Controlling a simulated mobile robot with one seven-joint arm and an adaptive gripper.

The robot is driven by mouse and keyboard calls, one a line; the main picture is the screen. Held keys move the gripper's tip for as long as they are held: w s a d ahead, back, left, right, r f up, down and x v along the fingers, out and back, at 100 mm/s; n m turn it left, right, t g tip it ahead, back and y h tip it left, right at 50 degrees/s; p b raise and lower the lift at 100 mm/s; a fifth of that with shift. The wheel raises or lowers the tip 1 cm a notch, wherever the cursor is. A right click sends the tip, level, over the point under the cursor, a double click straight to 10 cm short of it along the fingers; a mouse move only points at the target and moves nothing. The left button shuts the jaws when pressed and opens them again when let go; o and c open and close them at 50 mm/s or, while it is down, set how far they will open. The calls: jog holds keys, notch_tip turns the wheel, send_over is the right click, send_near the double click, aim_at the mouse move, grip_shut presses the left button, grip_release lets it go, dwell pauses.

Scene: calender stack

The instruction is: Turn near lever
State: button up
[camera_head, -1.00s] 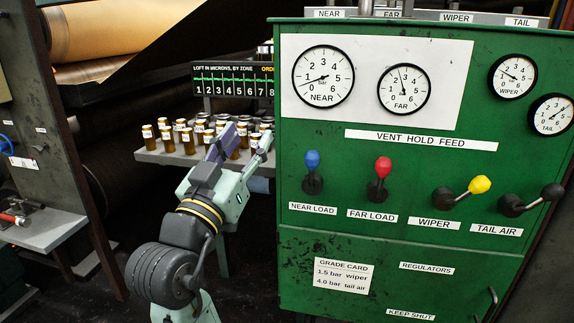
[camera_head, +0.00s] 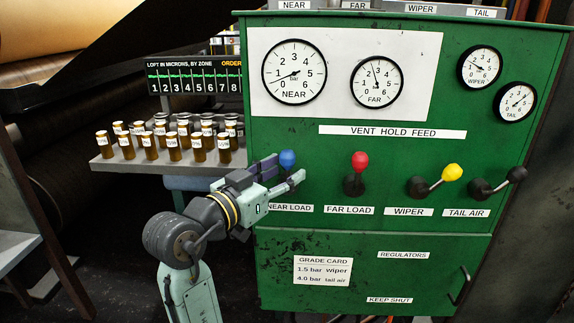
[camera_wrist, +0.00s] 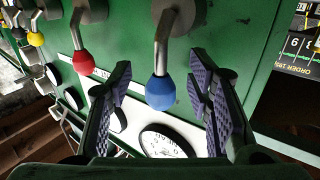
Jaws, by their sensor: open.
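The near lever, with a blue knob (camera_head: 287,159), sticks out of the green panel (camera_head: 400,138) above the NEAR LOAD label (camera_head: 290,208). My gripper (camera_head: 285,174) is at this lever, and its fingers hide the lever's base in the head view. In the wrist view my gripper (camera_wrist: 165,105) is open, and the blue knob (camera_wrist: 161,94) shows between its two fingers, with a gap on each side. The NEAR gauge (camera_head: 294,72) sits above the lever, its needle between 0 and 1.
The red FAR LOAD lever (camera_head: 359,161) stands just right of my gripper. The yellow WIPER lever (camera_head: 452,173) and black TAIL AIR lever (camera_head: 516,175) are further right. A shelf of small bottles (camera_head: 107,163) is at the left.

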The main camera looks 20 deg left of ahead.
jog(key=shift+x, duration=1)
grip_shut()
